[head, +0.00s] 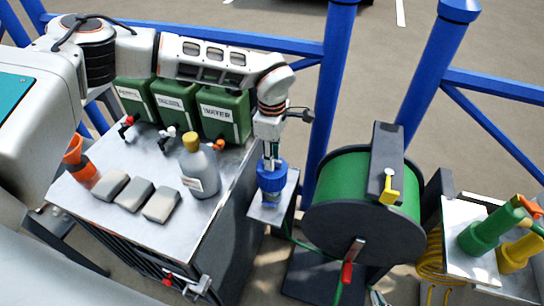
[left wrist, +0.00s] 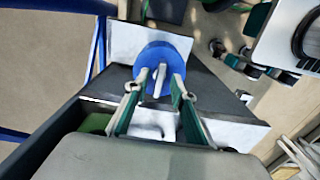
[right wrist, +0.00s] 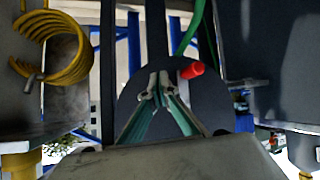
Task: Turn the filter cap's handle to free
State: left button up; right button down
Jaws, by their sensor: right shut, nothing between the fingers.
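The blue filter cap (head: 271,178) sits on a small grey stand beside the metal worktop. In the left wrist view the blue cap (left wrist: 165,57) has a narrow pale handle (left wrist: 159,80) across its top. My left gripper (head: 270,158) points down over the cap. In the left wrist view my left gripper (left wrist: 160,82) is open, with one finger on each side of the handle and gaps visible between. My right gripper (right wrist: 158,80) is shut and empty, in front of the dark reel disc.
A green hose reel (head: 345,190) with a red crank grip (head: 347,272) stands right of the stand. Green water cans (head: 222,115), a grey bottle (head: 200,170) and grey blocks (head: 160,204) are on the worktop (head: 120,222). A side shelf (head: 455,212) holds green and yellow fittings.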

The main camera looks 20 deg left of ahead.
pick_arm(q)
jog(key=shift+f, duration=0.15)
grip_shut()
jog(key=n+p, duration=0.1)
jog(key=n, duration=0.1)
jog(key=shift+n, duration=0.4)
jog(key=n+p, duration=0.1)
jog(key=n, duration=0.2)
jog(key=shift+n+p, duration=0.3)
jog(key=n+p, duration=0.1)
jog(key=n, duration=1)
jog(key=shift+n, duration=0.4)
